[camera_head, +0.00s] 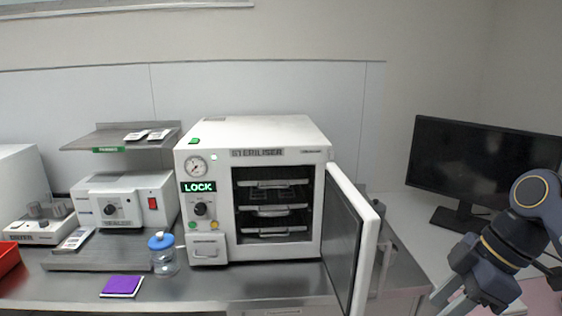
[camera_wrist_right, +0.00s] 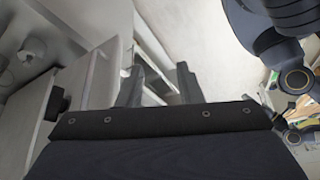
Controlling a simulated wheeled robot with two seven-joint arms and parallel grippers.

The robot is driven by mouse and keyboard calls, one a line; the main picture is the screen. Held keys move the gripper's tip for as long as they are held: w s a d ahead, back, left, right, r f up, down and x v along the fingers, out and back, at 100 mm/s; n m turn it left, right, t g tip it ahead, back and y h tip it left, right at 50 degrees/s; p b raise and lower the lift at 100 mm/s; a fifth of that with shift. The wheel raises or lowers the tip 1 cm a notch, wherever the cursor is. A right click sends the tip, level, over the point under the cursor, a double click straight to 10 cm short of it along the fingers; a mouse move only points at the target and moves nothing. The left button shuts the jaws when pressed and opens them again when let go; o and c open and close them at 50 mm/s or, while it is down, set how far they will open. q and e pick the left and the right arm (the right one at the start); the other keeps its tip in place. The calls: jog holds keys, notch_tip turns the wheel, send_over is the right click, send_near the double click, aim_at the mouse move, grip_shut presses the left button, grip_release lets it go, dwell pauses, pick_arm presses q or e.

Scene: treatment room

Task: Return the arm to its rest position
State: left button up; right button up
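My right arm (camera_head: 510,240) comes in from the right edge of the head view, bent, in front of the monitor. Its gripper (camera_head: 447,300) points down and left, low in the picture, to the right of the open steriliser door. In the right wrist view the two fingers of this gripper (camera_wrist_right: 158,82) stand apart with nothing between them. My left arm and left gripper are in neither view.
The steriliser (camera_head: 262,135) stands on the steel bench with its door (camera_head: 348,245) swung open toward me, showing several racks. A monitor (camera_head: 480,165) is behind my right arm. A blue-lidded jar (camera_head: 164,262) and a purple pad (camera_head: 122,285) sit at the left.

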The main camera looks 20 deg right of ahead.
jog(key=s+a+f+m+t, duration=0.2)
jog(key=a+f+m+t, duration=0.1)
jog(key=a+f+m, duration=0.9)
jog(key=a+f, duration=0.3)
jog(key=shift+s+a+m, duration=0.3)
dwell(0.9)
